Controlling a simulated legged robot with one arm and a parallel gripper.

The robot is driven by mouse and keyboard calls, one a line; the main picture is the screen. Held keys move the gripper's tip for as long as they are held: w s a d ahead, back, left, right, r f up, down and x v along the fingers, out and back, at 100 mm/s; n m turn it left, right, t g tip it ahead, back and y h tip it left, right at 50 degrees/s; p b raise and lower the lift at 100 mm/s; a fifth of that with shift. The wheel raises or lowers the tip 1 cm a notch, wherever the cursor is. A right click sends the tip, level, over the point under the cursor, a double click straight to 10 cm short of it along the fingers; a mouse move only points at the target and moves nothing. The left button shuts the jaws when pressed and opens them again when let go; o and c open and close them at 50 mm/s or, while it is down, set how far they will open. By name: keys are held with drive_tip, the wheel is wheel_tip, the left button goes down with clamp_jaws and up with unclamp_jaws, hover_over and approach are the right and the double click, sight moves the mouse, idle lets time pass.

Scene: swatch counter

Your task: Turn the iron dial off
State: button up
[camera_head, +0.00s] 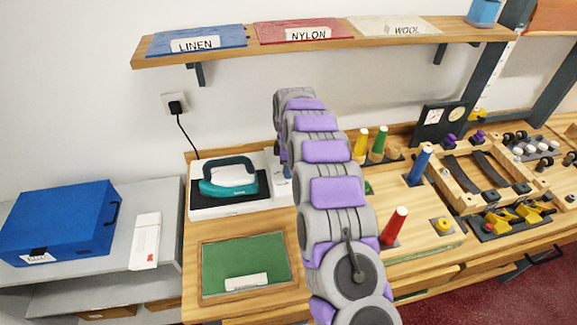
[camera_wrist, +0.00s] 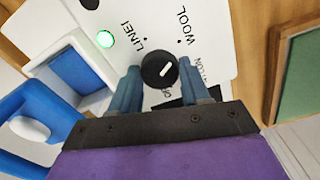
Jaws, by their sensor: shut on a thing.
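The black round dial (camera_wrist: 150,66) with a white pointer mark sits on a white panel (camera_wrist: 215,18) in the wrist view. The panel carries the words LINEN, WOOL, NYLON and a partly covered OFF. The pointer mark slants up to the right, roughly between WOOL and NYLON. My gripper (camera_wrist: 160,71) has its two blue-grey fingers on either side of the dial, shut on it. A green lamp (camera_wrist: 105,39) glows on the panel. In the head view the teal iron (camera_head: 229,190) rests on its white-and-black station (camera_head: 215,211); my arm hides the dial and gripper there.
A framed green board (camera_head: 245,254) lies in front of the station; its edge shows in the wrist view (camera_wrist: 300,80). A shelf (camera_head: 230,53) with fabric swatches hangs above. A blue box (camera_head: 60,220) stands left.

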drive_tip(key=shift+r+m+p, duration=0.15)
drive_tip(key=shift+m+p, duration=0.25)
drive_tip(key=m+p, duration=0.3)
drive_tip(key=shift+w+r+m, duration=0.1)
drive_tip(key=shift+m, duration=0.2)
drive_tip(key=m+p, duration=0.2)
drive_tip(key=m, duration=0.1)
drive_tip(key=shift+m, duration=0.3)
drive_tip(key=m+p, duration=0.1)
drive_tip(key=m, duration=0.2)
drive_tip(key=shift+m, duration=0.3)
drive_tip(key=m+p, duration=0.2)
drive_tip(key=m, duration=0.4)
drive_tip(key=shift+m, duration=0.3)
drive_tip(key=m+p, duration=0.1)
drive_tip(key=m, duration=0.4)
drive_tip(key=shift+m, duration=0.3)
drive_tip(key=o, duration=1)
drive_tip(key=shift+a+f, duration=0.15)
drive_tip(key=shift+f, duration=0.05)
